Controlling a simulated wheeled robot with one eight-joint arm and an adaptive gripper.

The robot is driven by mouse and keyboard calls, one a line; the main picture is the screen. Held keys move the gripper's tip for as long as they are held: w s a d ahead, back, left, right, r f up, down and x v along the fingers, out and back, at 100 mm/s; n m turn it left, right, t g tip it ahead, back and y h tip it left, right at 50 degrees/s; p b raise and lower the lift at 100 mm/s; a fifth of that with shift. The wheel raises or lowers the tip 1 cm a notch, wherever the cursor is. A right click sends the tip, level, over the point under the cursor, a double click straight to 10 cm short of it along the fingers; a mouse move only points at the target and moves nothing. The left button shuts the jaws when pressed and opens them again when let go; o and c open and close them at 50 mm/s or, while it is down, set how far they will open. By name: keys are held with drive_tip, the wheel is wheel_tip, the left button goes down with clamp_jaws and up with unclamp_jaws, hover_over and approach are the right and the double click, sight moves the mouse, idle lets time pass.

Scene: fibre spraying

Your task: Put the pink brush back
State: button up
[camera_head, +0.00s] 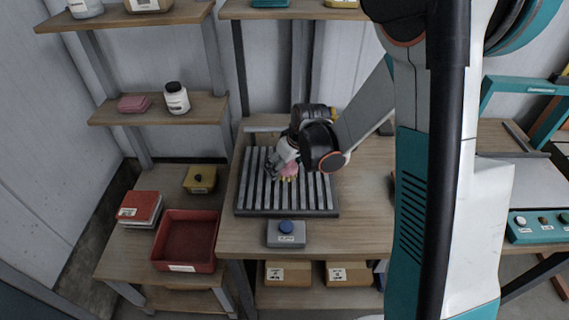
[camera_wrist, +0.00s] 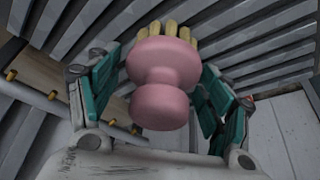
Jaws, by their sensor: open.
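The pink brush (camera_head: 288,169) is on the grey slatted rack (camera_head: 248,190) on the wooden table. In the wrist view the brush (camera_wrist: 165,82) shows its rounded pink handle towards me and yellowish bristles at the far side, above the slats. My gripper (camera_head: 283,166) is right at the brush. In the wrist view its teal fingers (camera_wrist: 155,100) stand open on both sides of the handle, with a gap visible at least on the right. Whether the left finger touches the handle is hard to tell.
A grey box with a blue button (camera_head: 286,234) stands in front of the rack. Shelves at left hold a pink block (camera_head: 134,104) and a white bottle (camera_head: 176,98). A red bin (camera_head: 187,240), red-white stack (camera_head: 140,208) and yellow box (camera_head: 200,179) sit lower left.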

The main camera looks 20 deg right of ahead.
drive_tip(key=shift+r, duration=0.35)
drive_tip(key=s+r+m+t+h+p, duration=0.1)
drive_tip(key=s+r+p, duration=0.1)
drive_tip(key=s+r, duration=0.65)
drive_tip(key=s+r+m+p, duration=0.15)
drive_tip(key=s+r, duration=0.35)
drive_tip(key=r, duration=0.7)
drive_tip(key=s+r+m+t, duration=0.1)
drive_tip(key=s+r, duration=0.2)
drive_tip(key=s, duration=0.7)
drive_tip(key=shift+s+d+m+t+h+p, duration=0.2)
drive_tip(key=shift+s+m+t+h+p, duration=0.1)
drive_tip(key=shift+m+t, duration=0.1)
